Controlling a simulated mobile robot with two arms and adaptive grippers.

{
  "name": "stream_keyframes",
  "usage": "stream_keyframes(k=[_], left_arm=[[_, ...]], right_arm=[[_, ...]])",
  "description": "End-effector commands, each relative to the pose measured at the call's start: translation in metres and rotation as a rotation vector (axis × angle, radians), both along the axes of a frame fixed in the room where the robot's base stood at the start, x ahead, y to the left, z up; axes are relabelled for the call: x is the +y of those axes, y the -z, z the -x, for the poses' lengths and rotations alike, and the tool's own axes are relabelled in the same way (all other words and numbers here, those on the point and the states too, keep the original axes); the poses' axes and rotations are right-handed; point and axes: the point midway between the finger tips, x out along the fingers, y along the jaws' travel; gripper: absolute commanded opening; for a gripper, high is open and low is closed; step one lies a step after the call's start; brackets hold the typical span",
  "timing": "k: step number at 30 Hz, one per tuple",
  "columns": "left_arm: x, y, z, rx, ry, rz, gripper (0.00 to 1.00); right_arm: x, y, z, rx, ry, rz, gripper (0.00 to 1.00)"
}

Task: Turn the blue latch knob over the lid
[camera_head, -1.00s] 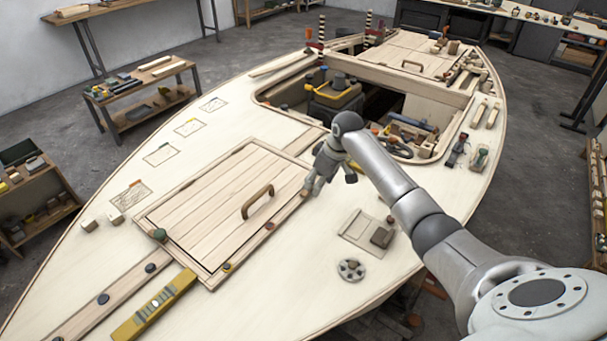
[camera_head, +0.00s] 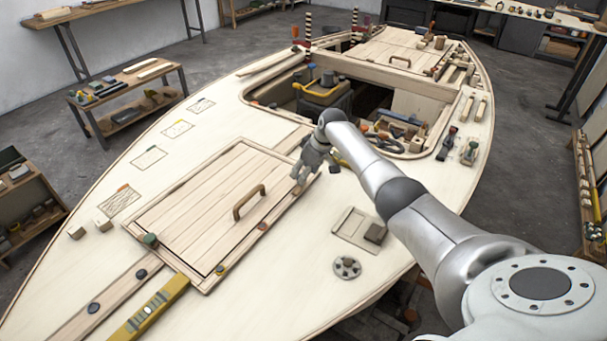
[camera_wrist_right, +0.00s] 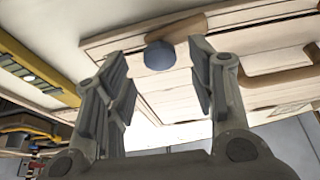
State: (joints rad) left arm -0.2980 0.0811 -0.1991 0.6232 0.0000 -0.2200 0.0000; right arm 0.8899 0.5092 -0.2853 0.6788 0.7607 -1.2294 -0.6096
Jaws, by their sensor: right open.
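The blue latch knob (camera_wrist_right: 159,55) shows in the right wrist view as a round blue head on a brown wooden turn-piece, which runs to the right from it. My right gripper (camera_wrist_right: 156,60) is open, with one finger to each side of the knob in that view; I see no contact. In the head view my right gripper (camera_head: 303,172) is over the right edge of the plank lid (camera_head: 190,205), and the blue knob cannot be made out there. The lid carries a brown handle (camera_head: 249,202). My left gripper is not in view.
A yellow level (camera_head: 150,310) lies near the front. A grey handwheel (camera_head: 346,267) is on the deck at right. An open hatch lies beyond my arm.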

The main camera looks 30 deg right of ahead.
Motion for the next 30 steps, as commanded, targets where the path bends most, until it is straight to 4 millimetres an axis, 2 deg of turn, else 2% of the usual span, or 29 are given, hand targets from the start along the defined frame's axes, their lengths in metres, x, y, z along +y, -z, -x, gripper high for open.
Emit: stream_keyframes(k=[6,18,28,30], left_arm=[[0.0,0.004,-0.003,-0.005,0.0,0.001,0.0],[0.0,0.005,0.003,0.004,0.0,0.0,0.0],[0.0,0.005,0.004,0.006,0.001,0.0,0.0],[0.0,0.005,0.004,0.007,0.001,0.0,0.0]], right_arm=[[0.002,0.014,-0.005,0.0,0.0,0.0,0.51],[0.002,0.016,-0.006,0.001,0.0,0.001,0.5],[0.002,0.016,-0.006,0.001,0.0,0.001,0.07],[0.002,0.016,-0.006,0.001,0.0,0.001,0.06]])
